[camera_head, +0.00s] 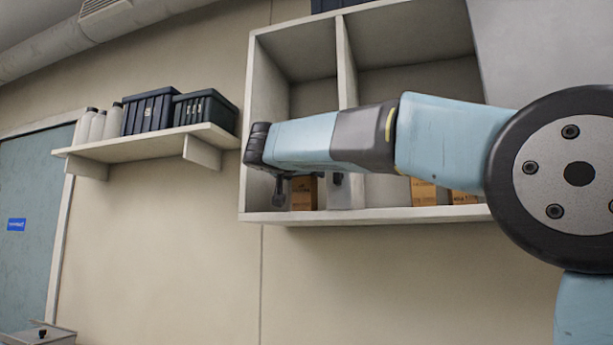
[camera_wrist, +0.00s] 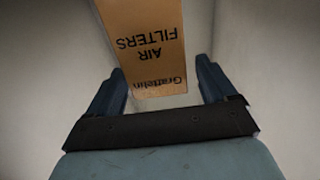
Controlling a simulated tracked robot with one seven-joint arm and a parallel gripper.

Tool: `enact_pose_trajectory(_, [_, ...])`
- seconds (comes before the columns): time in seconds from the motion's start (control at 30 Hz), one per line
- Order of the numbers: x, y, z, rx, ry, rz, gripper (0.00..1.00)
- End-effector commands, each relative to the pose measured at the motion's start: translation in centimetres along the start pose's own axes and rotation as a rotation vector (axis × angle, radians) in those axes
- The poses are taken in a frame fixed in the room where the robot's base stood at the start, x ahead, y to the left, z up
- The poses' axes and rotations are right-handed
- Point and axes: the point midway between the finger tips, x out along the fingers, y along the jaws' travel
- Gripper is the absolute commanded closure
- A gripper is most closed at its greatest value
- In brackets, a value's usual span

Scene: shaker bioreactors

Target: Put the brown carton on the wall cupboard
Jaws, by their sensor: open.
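The brown carton (camera_head: 304,193) stands in the lower left compartment of the white open wall cupboard (camera_head: 365,216), partly hidden by my arm in the head view. The wrist view shows the carton (camera_wrist: 155,45) with black lettering, "AIR FILTERS", upside down in the picture. My gripper (camera_head: 309,186) is in front of that compartment, its fingers pointing down. In the wrist view my gripper (camera_wrist: 162,80) is open, with the carton appearing between its two blue-grey fingers. A narrow gap shows at the right finger; I cannot tell whether the left finger touches.
More brown cartons (camera_head: 424,192) stand in the right compartment, partly behind my arm. A vertical divider (camera_head: 346,60) separates the compartments. A wall shelf (camera_head: 140,146) at left holds dark bins (camera_head: 150,112) and white bottles (camera_head: 97,126). A dark box (camera_head: 335,4) sits on top of the cupboard.

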Motion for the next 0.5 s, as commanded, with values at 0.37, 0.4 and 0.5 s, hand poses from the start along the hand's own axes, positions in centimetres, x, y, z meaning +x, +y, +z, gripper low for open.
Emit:
enact_pose_trajectory(0.37, [-7.1,0.1,0.0,0.001,0.0,-0.001,0.15])
enact_pose_trajectory(0.4, [-7.8,0.1,0.0,0.001,0.0,-0.001,0.15])
enact_pose_trajectory(0.5, [-9.1,0.1,-0.1,0.002,0.0,0.0,0.15])
